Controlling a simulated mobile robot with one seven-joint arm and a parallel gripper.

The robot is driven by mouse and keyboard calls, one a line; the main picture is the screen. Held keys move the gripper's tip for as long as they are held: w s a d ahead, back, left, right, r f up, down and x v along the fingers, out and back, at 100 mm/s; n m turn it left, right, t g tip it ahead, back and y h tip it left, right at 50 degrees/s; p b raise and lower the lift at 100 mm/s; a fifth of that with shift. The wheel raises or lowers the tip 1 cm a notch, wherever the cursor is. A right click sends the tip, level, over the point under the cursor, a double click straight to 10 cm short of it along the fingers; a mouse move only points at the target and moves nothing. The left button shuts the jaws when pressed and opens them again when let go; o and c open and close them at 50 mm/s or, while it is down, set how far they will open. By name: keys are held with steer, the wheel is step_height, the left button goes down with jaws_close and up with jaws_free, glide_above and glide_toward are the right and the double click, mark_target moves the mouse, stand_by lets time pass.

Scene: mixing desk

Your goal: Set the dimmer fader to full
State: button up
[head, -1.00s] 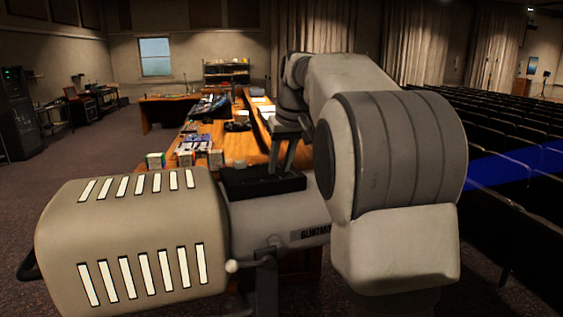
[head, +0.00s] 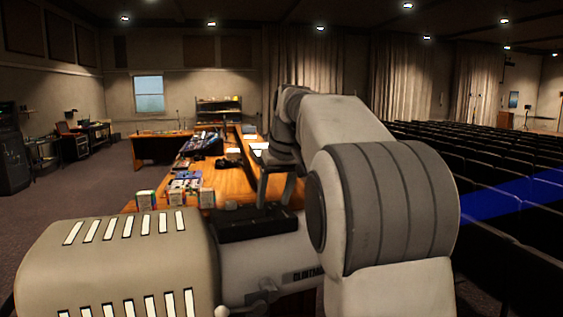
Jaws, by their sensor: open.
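A black box (head: 255,226) lies on top of the grey barrel (head: 265,257) of a large lamp. A small grey knob (head: 231,205) shows at the box's far left edge; I cannot tell whether it is the dimmer fader, and no fader slot or scale is readable. My gripper (head: 275,202) is open, its two fingers pointing down at the box's far right part. Nothing shows between the fingers. I cannot tell whether the tips touch the box.
The lamp's beige vented housing (head: 115,250) fills the lower left. A wooden desk (head: 232,184) beyond carries small cartons (head: 146,200) and a mixing console (head: 199,143). Seat rows (head: 500,165) stand at right. Carpet is free at left.

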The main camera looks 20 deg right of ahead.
steer(key=p+v, duration=0.2)
steer(key=v, duration=1.3)
steer(key=shift+s+r, duration=0.2)
